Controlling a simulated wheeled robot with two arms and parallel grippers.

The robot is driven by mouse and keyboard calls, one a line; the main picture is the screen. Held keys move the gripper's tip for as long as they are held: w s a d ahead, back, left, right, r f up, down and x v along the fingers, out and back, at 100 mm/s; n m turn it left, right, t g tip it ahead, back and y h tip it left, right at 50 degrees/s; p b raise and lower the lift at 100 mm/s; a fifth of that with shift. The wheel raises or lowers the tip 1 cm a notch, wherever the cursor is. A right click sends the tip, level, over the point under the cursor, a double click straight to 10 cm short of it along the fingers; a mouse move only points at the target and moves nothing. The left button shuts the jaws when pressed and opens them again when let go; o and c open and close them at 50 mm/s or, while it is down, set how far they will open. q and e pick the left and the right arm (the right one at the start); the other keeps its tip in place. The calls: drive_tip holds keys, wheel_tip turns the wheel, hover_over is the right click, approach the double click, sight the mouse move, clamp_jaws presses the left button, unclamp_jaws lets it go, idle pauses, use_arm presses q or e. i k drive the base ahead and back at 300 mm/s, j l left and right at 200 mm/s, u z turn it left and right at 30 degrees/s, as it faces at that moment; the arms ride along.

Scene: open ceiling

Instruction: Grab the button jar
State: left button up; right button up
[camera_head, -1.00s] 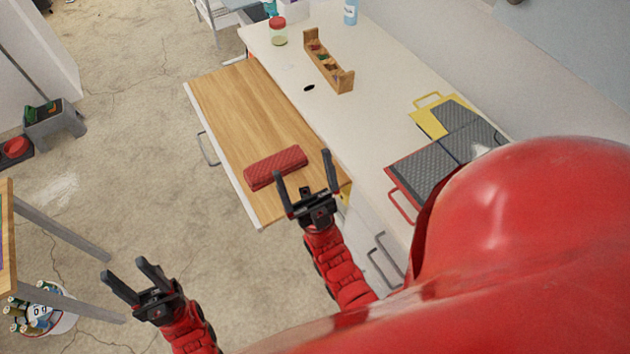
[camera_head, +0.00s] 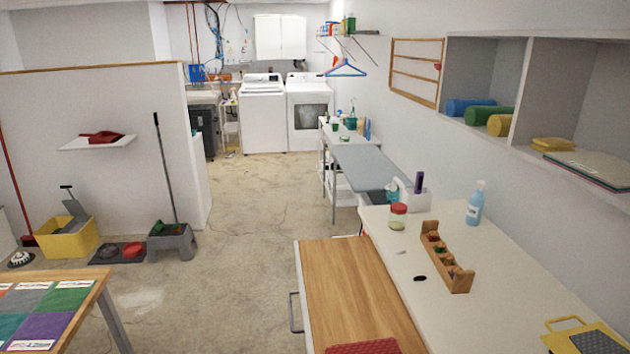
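A clear jar with a red lid (camera_head: 398,216) stands upright near the far left corner of the white worktop (camera_head: 500,275). It has something pale greenish in its lower part, too small to make out; I take it for the button jar. Nothing touches it. Neither of my grippers is in the current head view, so their state and distance to the jar do not show.
A wooden rack (camera_head: 446,258) with small items and a blue spray bottle (camera_head: 475,203) stand near the jar. A wooden board surface (camera_head: 350,285) adjoins the worktop, with a red case (camera_head: 365,347) on it. An ironing board (camera_head: 370,167) lies beyond.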

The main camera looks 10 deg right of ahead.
sight(396, 222)
drive_tip(key=i, duration=0.9)
drive_tip(key=i+j+z, duration=0.1)
drive_tip(key=i, duration=0.8)
